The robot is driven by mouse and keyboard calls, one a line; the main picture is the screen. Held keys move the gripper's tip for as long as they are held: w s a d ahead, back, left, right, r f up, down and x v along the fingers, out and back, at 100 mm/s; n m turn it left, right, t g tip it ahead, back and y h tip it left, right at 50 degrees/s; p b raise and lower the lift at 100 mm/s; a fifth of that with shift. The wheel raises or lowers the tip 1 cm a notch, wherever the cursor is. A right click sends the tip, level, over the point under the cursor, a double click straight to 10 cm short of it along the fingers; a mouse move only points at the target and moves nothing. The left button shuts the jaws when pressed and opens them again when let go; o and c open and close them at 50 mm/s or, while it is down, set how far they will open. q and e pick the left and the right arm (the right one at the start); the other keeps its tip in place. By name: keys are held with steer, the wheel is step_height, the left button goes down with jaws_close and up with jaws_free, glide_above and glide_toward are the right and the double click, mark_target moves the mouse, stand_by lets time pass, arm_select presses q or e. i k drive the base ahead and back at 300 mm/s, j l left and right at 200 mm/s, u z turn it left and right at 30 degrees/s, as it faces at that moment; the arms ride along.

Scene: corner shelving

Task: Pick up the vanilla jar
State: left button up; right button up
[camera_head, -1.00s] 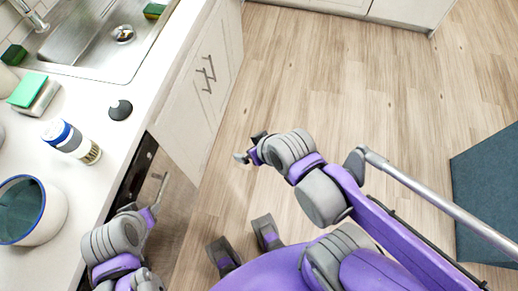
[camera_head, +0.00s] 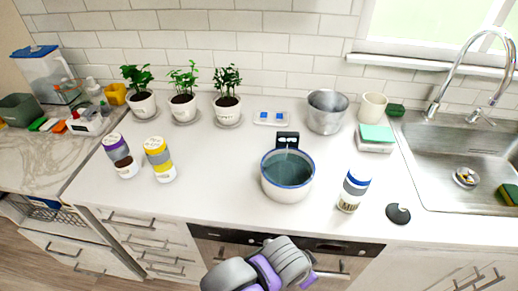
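Three label-banded jars stand on the white counter (camera_head: 230,165); their labels are too small to read, so I cannot tell which is vanilla. A yellow-topped jar (camera_head: 160,160) stands at the left, beside a jar with a purple band and dark brown lower part (camera_head: 121,156). A blue-topped white and grey jar (camera_head: 353,190) stands right of the pot. One of my arms, apparently the left (camera_head: 265,272), shows at the bottom centre, below the counter's front edge and apart from the jars. Its fingers cannot be made out. My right gripper is out of view.
A blue-rimmed pot (camera_head: 287,178) stands mid-counter. Potted plants (camera_head: 183,97) line the back wall, with a metal bucket (camera_head: 326,111) right of them. A sponge holder (camera_head: 375,140) and dark disc (camera_head: 398,213) stand near the sink (camera_head: 450,165). Counter space between yellow-topped jar and pot is clear.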

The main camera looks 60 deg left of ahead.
mark_target(157, 152)
steer(key=u, duration=2.9)
steer(key=k+l, duration=0.15)
steer(key=k, duration=0.2)
steer(key=i+j, duration=0.15)
steer(key=i, duration=0.15)
